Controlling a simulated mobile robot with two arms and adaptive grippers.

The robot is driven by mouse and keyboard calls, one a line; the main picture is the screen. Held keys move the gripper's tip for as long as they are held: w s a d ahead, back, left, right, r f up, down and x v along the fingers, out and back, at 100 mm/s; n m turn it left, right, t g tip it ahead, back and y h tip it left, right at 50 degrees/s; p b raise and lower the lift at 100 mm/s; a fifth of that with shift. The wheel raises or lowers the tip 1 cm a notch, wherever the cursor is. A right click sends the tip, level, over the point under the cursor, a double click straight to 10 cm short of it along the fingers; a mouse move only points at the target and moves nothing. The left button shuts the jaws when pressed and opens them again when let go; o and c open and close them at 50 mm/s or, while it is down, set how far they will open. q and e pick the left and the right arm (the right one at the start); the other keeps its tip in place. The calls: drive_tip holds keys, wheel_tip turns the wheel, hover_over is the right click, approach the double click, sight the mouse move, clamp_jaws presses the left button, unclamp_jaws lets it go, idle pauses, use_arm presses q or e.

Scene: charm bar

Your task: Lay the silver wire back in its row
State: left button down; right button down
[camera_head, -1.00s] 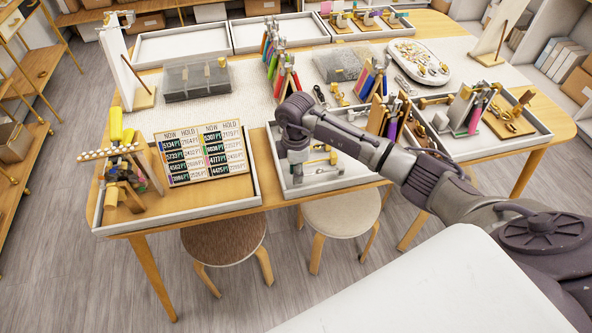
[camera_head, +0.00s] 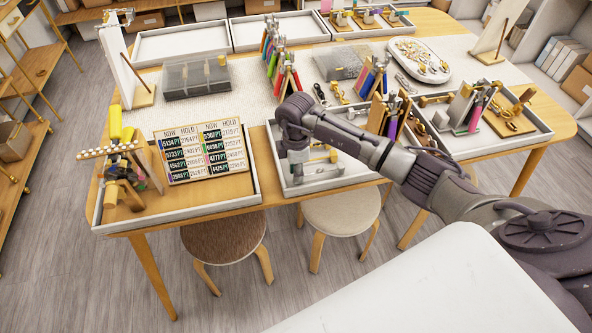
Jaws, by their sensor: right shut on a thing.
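My right arm comes in from the right, and its gripper (camera_head: 297,152) points down over the front middle tray (camera_head: 318,182). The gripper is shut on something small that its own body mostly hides. I cannot make out the silver wire with certainty. A small rack with a pale bar and yellow ends (camera_head: 322,158) stands in that tray, just right of the gripper. My left gripper is not in view.
A price board (camera_head: 202,152) and a yellow-topped stand (camera_head: 122,165) are in the left tray. Colored pliers (camera_head: 381,115) and a grey case (camera_head: 195,80) stand behind. Two stools (camera_head: 342,212) are at the front. Empty trays (camera_head: 180,45) lie at the back.

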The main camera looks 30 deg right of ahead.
drive_tip(key=shift+f, duration=0.45)
idle(1.1)
drive_tip(key=c, duration=0.9)
unclamp_jaws()
drive_tip(key=shift+w, duration=0.1)
drive_tip(key=shift+o, duration=0.2)
drive_tip(key=shift+r+p, duration=2.55)
drive_tip(key=shift+r, duration=0.5)
